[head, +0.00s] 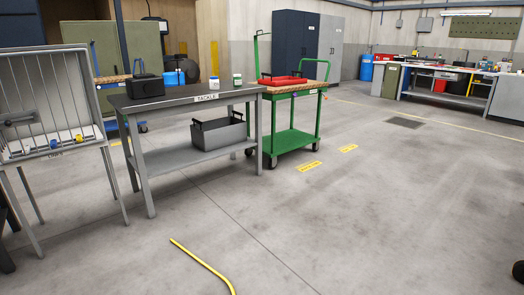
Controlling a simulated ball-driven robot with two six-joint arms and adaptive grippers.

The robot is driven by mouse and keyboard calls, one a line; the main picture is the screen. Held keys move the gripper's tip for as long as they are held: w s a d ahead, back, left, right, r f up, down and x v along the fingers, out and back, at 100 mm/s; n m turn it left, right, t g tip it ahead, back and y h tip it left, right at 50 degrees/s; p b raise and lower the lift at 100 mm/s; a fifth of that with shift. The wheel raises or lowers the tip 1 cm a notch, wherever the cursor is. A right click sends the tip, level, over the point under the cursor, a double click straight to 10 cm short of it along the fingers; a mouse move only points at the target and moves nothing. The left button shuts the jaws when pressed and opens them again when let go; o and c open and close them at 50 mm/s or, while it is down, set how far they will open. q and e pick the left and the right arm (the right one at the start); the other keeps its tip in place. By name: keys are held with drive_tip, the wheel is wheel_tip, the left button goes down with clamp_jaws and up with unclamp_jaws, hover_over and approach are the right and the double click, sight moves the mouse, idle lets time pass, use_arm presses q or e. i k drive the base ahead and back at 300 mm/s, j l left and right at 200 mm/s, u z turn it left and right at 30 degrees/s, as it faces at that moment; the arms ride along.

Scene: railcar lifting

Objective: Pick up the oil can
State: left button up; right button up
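I cannot make out an oil can for certain in the head view. On the grey table marked "TACKLE" (188,100) stand a white jar with a blue part (214,82) and a small white and green container (237,79). They are too small to identify. Several small items on the far workbench at the upper right are also too small to tell. Neither of my grippers is in view.
A black case (145,87) is on the tackle table, a grey toolbox (218,133) on its lower shelf. A green cart (293,142) with a red item (283,81) stands beside it. A wire-fronted cabinet (45,100) is left. A yellow strip (205,265) crosses open floor.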

sight(214, 84)
drive_tip(key=i+j+u, duration=0.2)
drive_tip(key=i+u, duration=0.15)
drive_tip(key=i, duration=0.85)
drive_tip(key=i+l+u, duration=0.1)
drive_tip(key=i+u, duration=0.25)
drive_tip(key=i, duration=0.85)
